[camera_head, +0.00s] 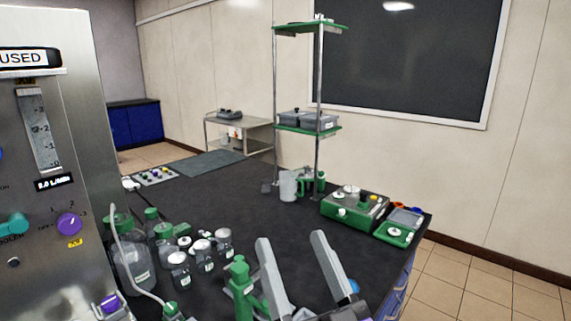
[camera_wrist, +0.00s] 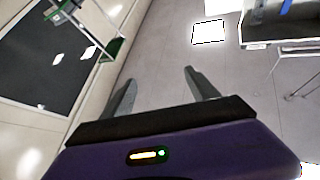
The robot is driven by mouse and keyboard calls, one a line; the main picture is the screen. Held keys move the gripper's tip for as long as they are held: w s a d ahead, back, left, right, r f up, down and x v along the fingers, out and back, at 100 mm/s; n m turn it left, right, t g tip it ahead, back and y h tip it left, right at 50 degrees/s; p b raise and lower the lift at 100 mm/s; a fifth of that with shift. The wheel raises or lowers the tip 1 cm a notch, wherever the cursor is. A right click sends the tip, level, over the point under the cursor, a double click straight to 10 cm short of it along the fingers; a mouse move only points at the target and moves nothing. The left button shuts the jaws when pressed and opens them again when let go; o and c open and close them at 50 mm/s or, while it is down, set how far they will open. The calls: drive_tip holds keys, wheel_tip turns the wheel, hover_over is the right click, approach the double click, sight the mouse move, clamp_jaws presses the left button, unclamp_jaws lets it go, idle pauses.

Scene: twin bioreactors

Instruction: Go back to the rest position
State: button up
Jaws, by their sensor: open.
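My gripper (camera_head: 294,264) shows at the bottom of the head view, with its two grey fingers apart and nothing between them. It is in front of the dark bench top (camera_head: 250,215), near the bench's right edge. In the wrist view my gripper (camera_wrist: 158,88) is also open and empty, with pale floor and wall beyond the fingertips. A green-capped bottle or tool (camera_head: 240,278) appears just left of the fingers in the head view; I cannot tell how far it is from them.
Several capped bottles (camera_head: 202,250) stand on the bench at the left, beside the steel control panel (camera_head: 90,130). A two-tier green shelf stand (camera_head: 308,130) and a green device (camera_head: 354,206) stand at the back right. Tiled floor (camera_head: 470,270) is clear at the right.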

drive_tip(key=s+d+f+g+h, duration=0.2)
drive_tip(key=s+d+f, duration=0.4)
drive_tip(key=s+f, duration=0.3)
drive_tip(key=s+d+f+m+g+h, duration=0.1)
drive_tip(key=s+d+f+g+h, duration=0.2)
drive_tip(key=s+d+f, duration=0.3)
drive_tip(key=s+d+f+g+h, duration=0.2)
drive_tip(key=s+d+f+h, duration=0.2)
drive_tip(key=s+f, duration=0.7)
drive_tip(key=s+d, duration=0.2)
drive_tip(key=s, duration=0.5)
drive_tip(key=shift+d+f+m, duration=0.25)
drive_tip(key=shift+f+m, duration=0.15)
